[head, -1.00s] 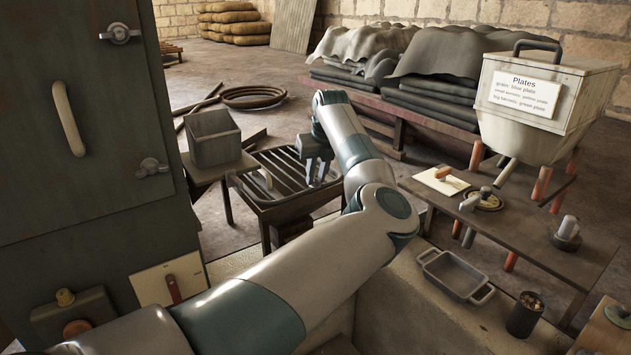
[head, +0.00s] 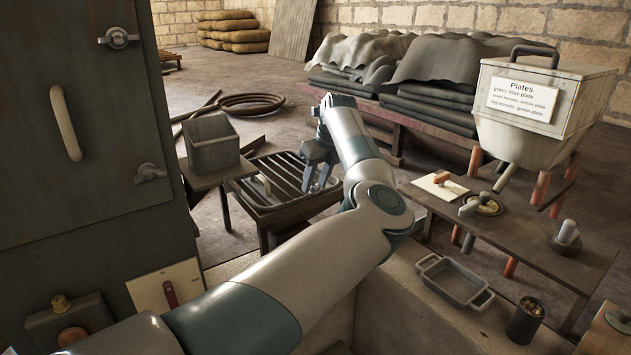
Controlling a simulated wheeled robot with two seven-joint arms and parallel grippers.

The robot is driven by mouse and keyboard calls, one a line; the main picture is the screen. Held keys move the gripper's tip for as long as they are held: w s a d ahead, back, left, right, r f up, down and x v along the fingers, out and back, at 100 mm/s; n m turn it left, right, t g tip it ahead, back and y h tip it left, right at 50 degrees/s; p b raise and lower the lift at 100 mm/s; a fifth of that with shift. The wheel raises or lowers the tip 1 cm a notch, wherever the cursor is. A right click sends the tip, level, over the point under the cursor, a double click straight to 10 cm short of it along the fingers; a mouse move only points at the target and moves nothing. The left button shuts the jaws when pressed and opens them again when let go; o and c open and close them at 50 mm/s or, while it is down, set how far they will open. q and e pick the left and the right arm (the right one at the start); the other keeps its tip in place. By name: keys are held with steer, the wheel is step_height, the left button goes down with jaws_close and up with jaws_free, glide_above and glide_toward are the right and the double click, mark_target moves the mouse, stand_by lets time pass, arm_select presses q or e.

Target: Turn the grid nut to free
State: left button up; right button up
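The slatted dark grid (head: 283,172) lies in a frame on a low stand left of the middle, with a pale curved handle (head: 264,188) at its near left. I cannot make out a grid nut; part of the grid is hidden behind my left gripper. My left gripper (head: 318,178) points down over the right part of the grid. Its two fingers show apart with nothing seen between them. I cannot tell whether they touch the grid. My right gripper is not in view.
A grey open box (head: 212,150) stands just left of the grid. A tall dark cabinet (head: 95,200) with latches fills the left side. A low bench (head: 515,230) with small tools is at the right, with a grey tray (head: 455,281) and dark cup (head: 525,319) nearer me.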

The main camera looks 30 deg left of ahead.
arm_select(q)
steer(key=shift+r, duration=0.15)
